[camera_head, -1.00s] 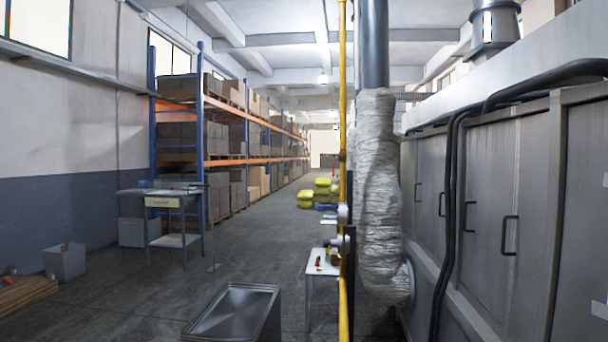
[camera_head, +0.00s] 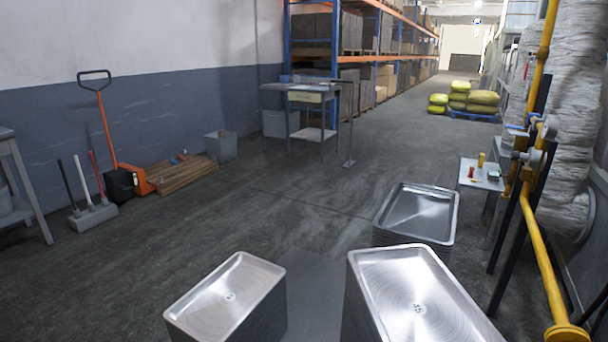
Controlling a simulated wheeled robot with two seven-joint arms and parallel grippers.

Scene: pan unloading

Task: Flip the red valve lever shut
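A yellow pipe (camera_head: 541,250) runs down the right side of the head view, with a valve-like fitting (camera_head: 546,130) partway along it beside dark upright posts. I cannot clearly make out a red lever on this fitting, so whether it is open or shut does not show. A small red item (camera_head: 471,173) rests on a little white table (camera_head: 486,184) left of the pipe; what it is is too small to tell. Neither of my grippers is in view.
Stacked metal trays stand in front: one stack (camera_head: 228,296) at left, one (camera_head: 418,300) at centre right, and one (camera_head: 417,214) behind. A workbench (camera_head: 308,92), pallet jack (camera_head: 107,130) and wooden pallet (camera_head: 180,175) stand further left. The mid-floor is clear.

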